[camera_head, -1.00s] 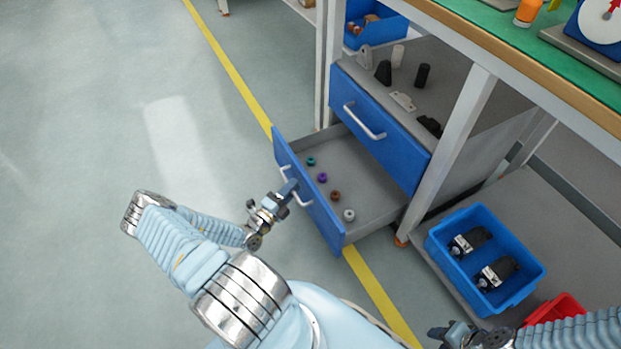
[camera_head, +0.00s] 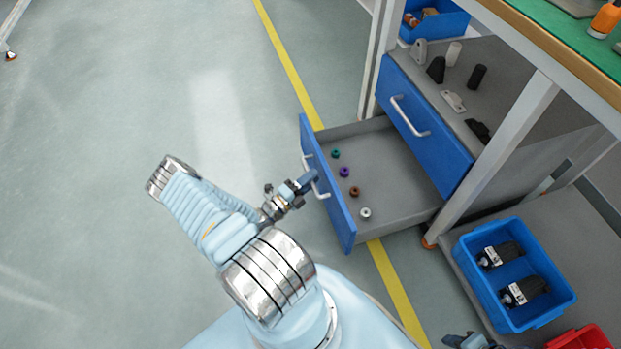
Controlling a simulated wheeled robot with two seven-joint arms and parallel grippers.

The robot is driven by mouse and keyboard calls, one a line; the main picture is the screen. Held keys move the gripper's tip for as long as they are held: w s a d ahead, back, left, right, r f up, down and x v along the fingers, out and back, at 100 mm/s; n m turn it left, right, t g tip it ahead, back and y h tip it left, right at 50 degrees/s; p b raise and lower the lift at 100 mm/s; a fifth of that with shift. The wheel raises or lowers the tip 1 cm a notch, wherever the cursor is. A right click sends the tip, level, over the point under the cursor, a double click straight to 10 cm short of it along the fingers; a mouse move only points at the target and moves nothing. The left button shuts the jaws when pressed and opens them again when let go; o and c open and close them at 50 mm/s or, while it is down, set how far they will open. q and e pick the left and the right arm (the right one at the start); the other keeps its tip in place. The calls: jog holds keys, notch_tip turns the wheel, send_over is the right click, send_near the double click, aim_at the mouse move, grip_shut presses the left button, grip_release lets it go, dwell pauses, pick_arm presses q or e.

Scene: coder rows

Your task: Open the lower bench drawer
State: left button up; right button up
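The lower bench drawer (camera_head: 405,190) stands well out from the blue-fronted drawer unit under the bench. Its blue front (camera_head: 340,215) faces left and carries a pale bar handle (camera_head: 322,190). Several small round parts lie in a row inside it, among them a teal, a purple and a brown one. My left gripper (camera_head: 309,181) is at the handle, its fingers around the bar; they look shut on it, partly hiding it. My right gripper (camera_head: 464,341) shows only in part at the bottom edge, away from the drawer, and its fingers are unclear.
The upper drawer (camera_head: 420,125) is shut, with several small parts on the grey top above it. A bench leg (camera_head: 500,155) stands right of the open drawer. A blue bin (camera_head: 515,275) and a red bin (camera_head: 580,340) are at lower right.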

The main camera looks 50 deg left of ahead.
pick_arm(q)
jog(key=s+f, duration=0.2)
jog(key=s, duration=1.1)
jog(key=shift+s+f, duration=0.25)
jog(key=shift+s, duration=0.05)
